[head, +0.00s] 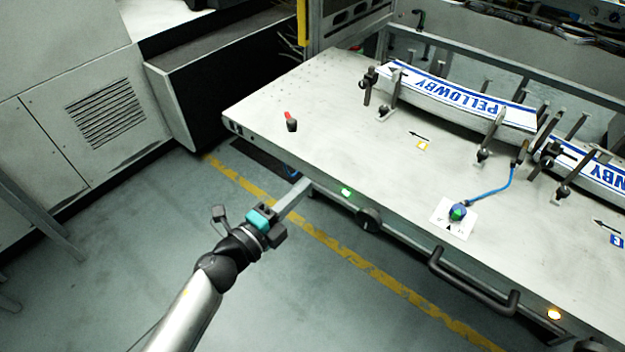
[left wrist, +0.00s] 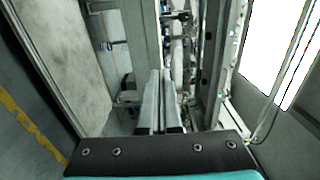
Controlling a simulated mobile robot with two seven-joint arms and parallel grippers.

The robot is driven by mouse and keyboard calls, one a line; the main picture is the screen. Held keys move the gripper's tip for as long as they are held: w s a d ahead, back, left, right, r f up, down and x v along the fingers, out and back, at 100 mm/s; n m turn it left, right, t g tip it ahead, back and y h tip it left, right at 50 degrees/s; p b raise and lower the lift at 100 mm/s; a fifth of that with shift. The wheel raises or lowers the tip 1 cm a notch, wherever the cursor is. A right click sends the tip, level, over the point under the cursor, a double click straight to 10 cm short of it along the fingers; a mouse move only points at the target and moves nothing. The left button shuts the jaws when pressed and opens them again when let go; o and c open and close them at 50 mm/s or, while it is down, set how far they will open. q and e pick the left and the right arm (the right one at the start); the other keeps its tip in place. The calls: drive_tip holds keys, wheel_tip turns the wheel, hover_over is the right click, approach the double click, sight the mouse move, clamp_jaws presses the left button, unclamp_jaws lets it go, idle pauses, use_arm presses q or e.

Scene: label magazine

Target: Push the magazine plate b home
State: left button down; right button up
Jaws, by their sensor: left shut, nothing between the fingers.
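One stack of white labels with blue print (head: 455,95) lies between upright metal posts at the back of the table. A second label stack (head: 608,178) is at the right edge of the head view, partly cut off, with a blue tag (head: 616,240) in front of it. I cannot tell for certain which part is magazine plate b. My left gripper (head: 302,185) is shut and empty, in front of the table's front edge and well away from both stacks. Its shut fingers (left wrist: 160,100) also show in the left wrist view. My right gripper is not in view.
The metal table (head: 330,120) is mostly clear at its left. A red-tipped dark peg (head: 291,122), a yellow tag (head: 423,145) and a green button with a blue cable (head: 458,212) are on it. A dark handle (head: 470,285) juts from its front.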

sight(322, 171)
use_arm(q)
drive_tip(key=shift+b+x, duration=0.3)
drive_tip(key=shift+x, duration=1.75)
